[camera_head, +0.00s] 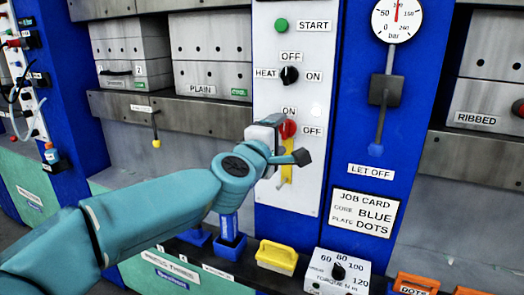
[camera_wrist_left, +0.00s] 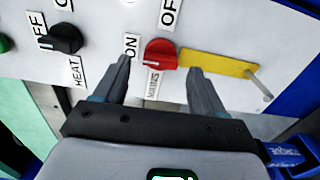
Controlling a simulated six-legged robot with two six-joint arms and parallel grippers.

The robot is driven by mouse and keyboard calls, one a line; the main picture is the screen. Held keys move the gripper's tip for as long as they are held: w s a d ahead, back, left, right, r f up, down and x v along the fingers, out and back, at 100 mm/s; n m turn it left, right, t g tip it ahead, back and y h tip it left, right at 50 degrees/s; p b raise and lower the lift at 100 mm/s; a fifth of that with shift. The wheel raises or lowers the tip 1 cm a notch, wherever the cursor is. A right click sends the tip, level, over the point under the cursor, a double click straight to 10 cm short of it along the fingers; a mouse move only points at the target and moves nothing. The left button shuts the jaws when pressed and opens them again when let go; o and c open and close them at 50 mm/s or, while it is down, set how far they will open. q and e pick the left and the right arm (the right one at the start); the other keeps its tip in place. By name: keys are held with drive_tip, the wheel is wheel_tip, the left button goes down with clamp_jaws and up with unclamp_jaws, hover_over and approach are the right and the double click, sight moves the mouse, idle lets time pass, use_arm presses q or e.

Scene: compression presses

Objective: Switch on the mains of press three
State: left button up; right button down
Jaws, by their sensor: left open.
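The red mains switch (camera_head: 288,128) sits on the white panel (camera_head: 262,95), with ON above it and OFF to its right. In the left wrist view the red switch (camera_wrist_left: 160,53) lies between my left fingertips (camera_wrist_left: 159,66), with a gap on each side. A pale line shows near its left end there; I cannot tell its exact setting. My left gripper (camera_head: 283,152) is open in front of the panel and partly hides the area below the switch. A yellow plate (camera_wrist_left: 220,64) is beside the switch. No press number is readable on this panel. My right gripper is not in view.
The black HEAT knob (camera_head: 289,75) and green START button (camera_head: 281,25) are above the mains switch. A LET OFF lever (camera_head: 381,120) and gauge (camera_head: 397,20) are at right. Below are a yellow-handled block (camera_head: 277,256) and a torque dial box (camera_head: 337,272).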

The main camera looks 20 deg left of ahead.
use_arm(q)
drive_tip(key=s, duration=1.4)
drive_tip(key=shift+s+a+p, duration=0.25)
drive_tip(key=shift+s+p, duration=0.1)
